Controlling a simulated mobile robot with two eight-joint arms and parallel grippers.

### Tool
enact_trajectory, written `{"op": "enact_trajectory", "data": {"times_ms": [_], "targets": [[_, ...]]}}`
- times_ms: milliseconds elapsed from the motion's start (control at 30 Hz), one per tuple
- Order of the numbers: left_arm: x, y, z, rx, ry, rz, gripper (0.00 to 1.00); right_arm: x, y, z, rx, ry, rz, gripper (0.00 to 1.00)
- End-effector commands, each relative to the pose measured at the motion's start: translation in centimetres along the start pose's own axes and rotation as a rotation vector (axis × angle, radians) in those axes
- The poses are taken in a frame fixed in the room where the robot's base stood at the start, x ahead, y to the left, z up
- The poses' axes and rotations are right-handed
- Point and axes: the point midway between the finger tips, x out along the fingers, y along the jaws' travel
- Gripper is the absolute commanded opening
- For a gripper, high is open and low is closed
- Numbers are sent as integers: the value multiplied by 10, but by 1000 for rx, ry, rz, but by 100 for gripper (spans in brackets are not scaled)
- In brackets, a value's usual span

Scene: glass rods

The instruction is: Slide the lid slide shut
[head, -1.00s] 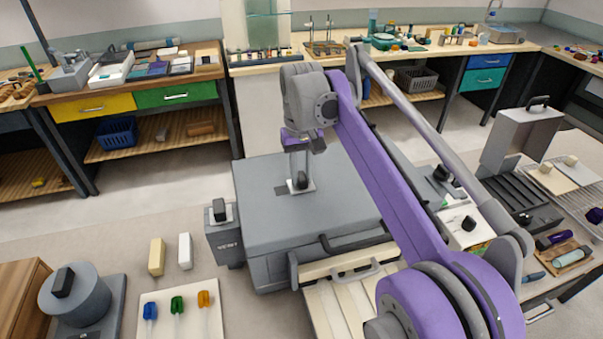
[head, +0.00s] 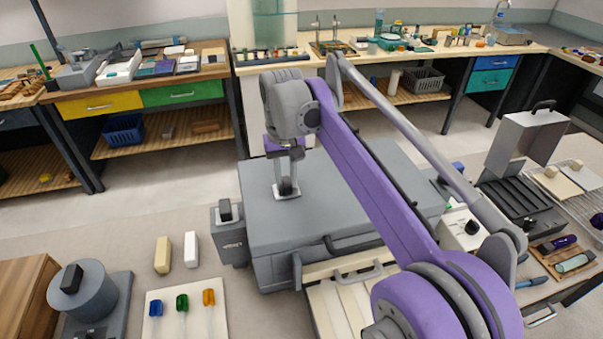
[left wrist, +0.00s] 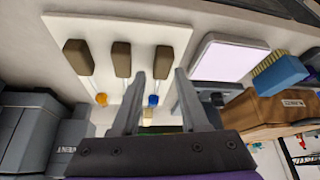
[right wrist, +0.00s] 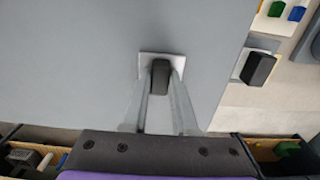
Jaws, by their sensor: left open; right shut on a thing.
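The lid slide is a small pale metal plate (head: 294,193) with a black knob (right wrist: 160,76), lying on the flat grey lid (head: 340,195) of a large box-shaped furnace. My right gripper (head: 288,180) reaches down from above and is shut on the knob. In the right wrist view its fingers stand on either side of the knob. No dark opening shows beside the plate; what lies under it is hidden. My left gripper (left wrist: 159,75) shows only in its own wrist view, open and empty, with a white board of brown-handled tools beyond it.
A grey control box (head: 228,235) with a black knob stands at the furnace's left. A white board (head: 160,326) with coloured-tipped tools and a grey drum (head: 80,295) are at front left. A black grooved tray (head: 515,205) is at right.

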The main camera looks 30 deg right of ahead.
Motion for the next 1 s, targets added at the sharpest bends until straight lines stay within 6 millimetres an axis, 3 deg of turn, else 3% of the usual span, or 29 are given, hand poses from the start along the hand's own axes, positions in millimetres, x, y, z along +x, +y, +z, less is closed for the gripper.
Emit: {"op": "enact_trajectory", "data": {"times_ms": [300,333,500,833,1000], "targets": [[0,0,0,0,0,0,44,0,-6,0,0,1,-4,0],[0,0,0,0,0,0,44,0,-6,0,0,1,-4,30],[0,0,0,0,0,0,44,0,-6,0,0,1,-3,57],[-1,0,-1,0,1,0,44,-3,-5,0,1,1,-2,57],[-4,0,-4,0,4,0,44,-26,-5,-1,0,2,-2,57]]}}
